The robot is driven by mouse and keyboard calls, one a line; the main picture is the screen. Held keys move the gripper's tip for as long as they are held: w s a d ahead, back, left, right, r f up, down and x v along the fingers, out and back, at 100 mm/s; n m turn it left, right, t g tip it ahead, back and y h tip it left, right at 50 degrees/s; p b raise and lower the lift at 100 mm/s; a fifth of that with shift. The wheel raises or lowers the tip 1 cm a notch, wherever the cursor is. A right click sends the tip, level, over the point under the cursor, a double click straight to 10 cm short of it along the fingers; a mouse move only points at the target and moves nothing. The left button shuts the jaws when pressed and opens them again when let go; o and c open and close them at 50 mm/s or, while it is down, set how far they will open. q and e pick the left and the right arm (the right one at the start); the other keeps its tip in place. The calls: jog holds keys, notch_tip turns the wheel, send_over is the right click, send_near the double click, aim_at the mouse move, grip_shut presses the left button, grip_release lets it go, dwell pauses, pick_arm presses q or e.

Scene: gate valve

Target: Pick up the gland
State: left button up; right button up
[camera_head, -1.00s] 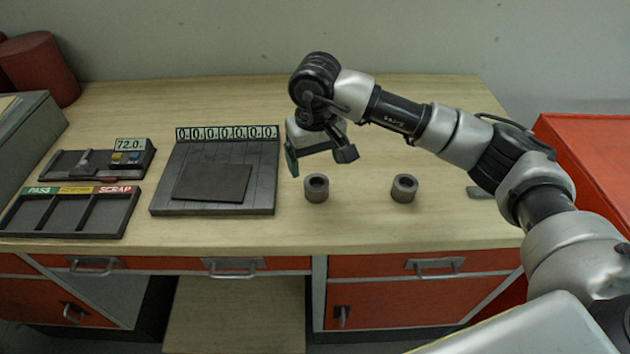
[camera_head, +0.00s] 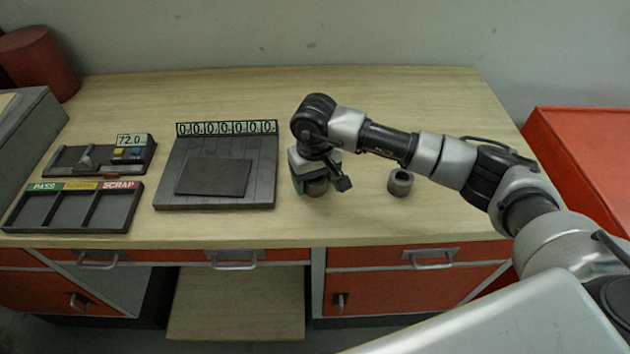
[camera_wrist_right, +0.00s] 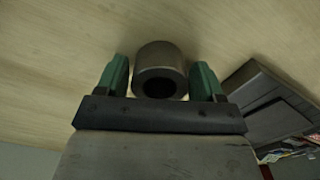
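Two short grey hollow cylinders stand on the bench; either could be the gland, and I cannot tell which. The left cylinder (camera_head: 316,187) is partly hidden by my right gripper (camera_head: 318,186) in the head view. In the right wrist view this cylinder (camera_wrist_right: 160,62) stands between the two green fingertips of my right gripper (camera_wrist_right: 160,80), with its bore facing the camera. A narrow gap shows on each side, so the gripper is open around it. The other cylinder (camera_head: 400,182) stands free to the right. My left gripper is not in view.
A dark slatted plate with a number display (camera_head: 215,185) lies left of the gripper. A PASS/SCRAP tray (camera_head: 72,226) and a gauge fixture with a 72.0 display (camera_head: 131,140) stand further left. The bench (camera_head: 350,225) is clear in front.

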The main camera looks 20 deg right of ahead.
jog(key=c, duration=1)
jog(key=shift+o, duration=0.2)
jog(key=shift+r, duration=0.1)
jog(key=shift+r, duration=0.1)
